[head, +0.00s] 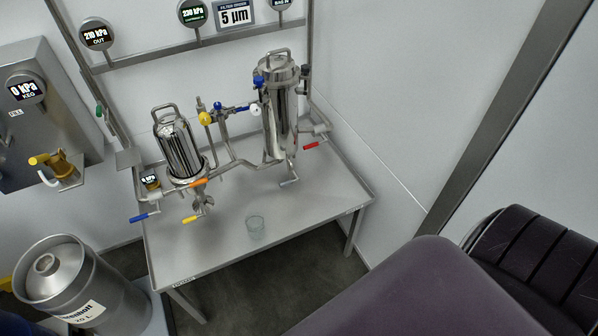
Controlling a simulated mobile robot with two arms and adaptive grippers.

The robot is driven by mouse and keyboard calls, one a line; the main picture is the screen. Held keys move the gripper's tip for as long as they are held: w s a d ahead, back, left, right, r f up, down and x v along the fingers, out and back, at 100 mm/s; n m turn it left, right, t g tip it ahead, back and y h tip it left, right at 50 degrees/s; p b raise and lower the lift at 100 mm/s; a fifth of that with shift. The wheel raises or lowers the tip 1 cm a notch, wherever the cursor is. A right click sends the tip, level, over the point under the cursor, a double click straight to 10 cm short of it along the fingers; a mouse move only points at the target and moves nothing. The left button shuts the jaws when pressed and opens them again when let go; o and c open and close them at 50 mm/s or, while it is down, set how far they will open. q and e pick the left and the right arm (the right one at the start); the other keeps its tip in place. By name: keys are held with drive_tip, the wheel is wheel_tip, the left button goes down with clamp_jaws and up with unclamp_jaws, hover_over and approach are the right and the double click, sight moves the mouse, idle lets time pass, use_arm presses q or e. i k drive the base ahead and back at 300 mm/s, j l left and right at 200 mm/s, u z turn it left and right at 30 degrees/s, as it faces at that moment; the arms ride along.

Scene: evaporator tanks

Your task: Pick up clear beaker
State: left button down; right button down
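The clear beaker (255,226) is a small, see-through cup. It stands upright on the steel table (310,205), near the table's front edge and in front of the steel filter vessels. It looks empty, though it is small in the view. Nothing touches it. Neither of my grippers shows in the head view; only a dark purple arm part of mine fills the lower right.
A shorter filter vessel (177,148) and a taller one (281,110) stand behind the beaker, with pipes and coloured valve handles. A steel keg (75,283) stands at lower left. The table's right part is clear. Pressure gauges hang above.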

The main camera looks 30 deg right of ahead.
sight(255, 223)
drive_tip(key=z, duration=0.65)
drive_tip(key=l, duration=0.4)
drive_tip(key=i+l, duration=0.15)
drive_tip(key=l, duration=0.25)
drive_tip(key=l+z, duration=0.1)
drive_tip(key=l, duration=0.35)
drive_tip(key=i, duration=0.05)
